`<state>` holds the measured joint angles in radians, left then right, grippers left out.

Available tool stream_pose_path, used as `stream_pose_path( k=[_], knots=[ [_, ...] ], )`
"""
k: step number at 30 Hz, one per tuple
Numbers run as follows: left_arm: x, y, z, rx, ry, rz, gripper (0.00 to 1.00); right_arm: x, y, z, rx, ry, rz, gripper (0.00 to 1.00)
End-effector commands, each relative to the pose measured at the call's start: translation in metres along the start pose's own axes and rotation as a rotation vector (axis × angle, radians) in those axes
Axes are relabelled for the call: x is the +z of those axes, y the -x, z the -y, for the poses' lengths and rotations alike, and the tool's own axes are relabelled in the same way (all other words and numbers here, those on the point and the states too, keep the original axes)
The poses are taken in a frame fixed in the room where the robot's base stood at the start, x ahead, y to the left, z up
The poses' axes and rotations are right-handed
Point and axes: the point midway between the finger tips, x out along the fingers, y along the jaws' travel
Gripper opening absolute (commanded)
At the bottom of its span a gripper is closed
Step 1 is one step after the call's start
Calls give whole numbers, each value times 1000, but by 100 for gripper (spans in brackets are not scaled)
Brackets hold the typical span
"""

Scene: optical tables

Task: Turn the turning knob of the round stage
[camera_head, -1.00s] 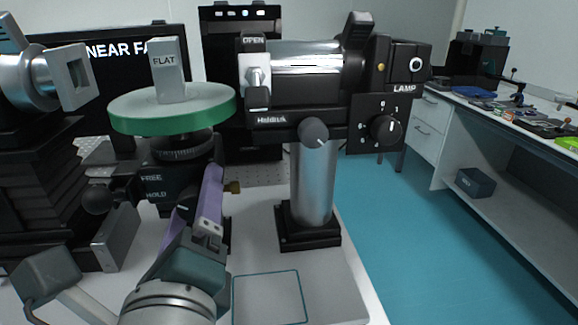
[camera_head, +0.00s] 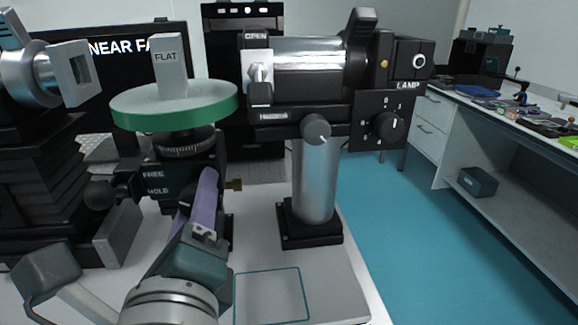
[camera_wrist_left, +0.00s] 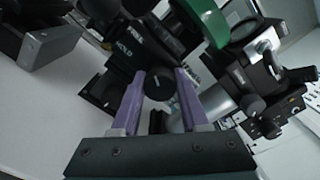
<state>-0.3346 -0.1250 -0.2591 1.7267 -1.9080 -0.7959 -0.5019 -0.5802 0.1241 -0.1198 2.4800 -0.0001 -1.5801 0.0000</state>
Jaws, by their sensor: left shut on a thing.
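The round stage is a green-rimmed disc (camera_head: 175,118) with a grey block marked FLAT on top, set on a black mount lettered FREE and HOLD. In the left wrist view its black turning knob (camera_wrist_left: 158,85), with a pale line on its face, sits between the two purple fingers of my left gripper (camera_wrist_left: 159,80). The gripper is shut on the knob. In the head view my left gripper (camera_head: 197,197) reaches up from below to the front of the mount, and its fingers hide most of the knob. My right gripper is in neither view.
The lamp unit (camera_head: 310,75) stands on a steel post (camera_head: 316,180) at right. The tabletop with a teal outline (camera_head: 270,295) is clear.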

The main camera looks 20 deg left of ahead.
Motion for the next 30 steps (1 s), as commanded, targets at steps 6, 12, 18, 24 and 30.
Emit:
stream_pose_path(
  k=[6, 12, 18, 24, 30],
  knots=[
    [-3, 0, -3, -4, 243, 2, 0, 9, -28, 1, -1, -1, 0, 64],
    [0, 0, 0, -1, 293, 0, 0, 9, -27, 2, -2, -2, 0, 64],
    [0, 0, 0, 0, 291, -1, 50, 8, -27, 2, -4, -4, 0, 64],
    [0, 0, 0, 0, 291, 0, 72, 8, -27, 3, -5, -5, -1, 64],
    [0, 0, 0, -1, 290, 0, 74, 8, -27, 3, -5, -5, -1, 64]
  ],
)
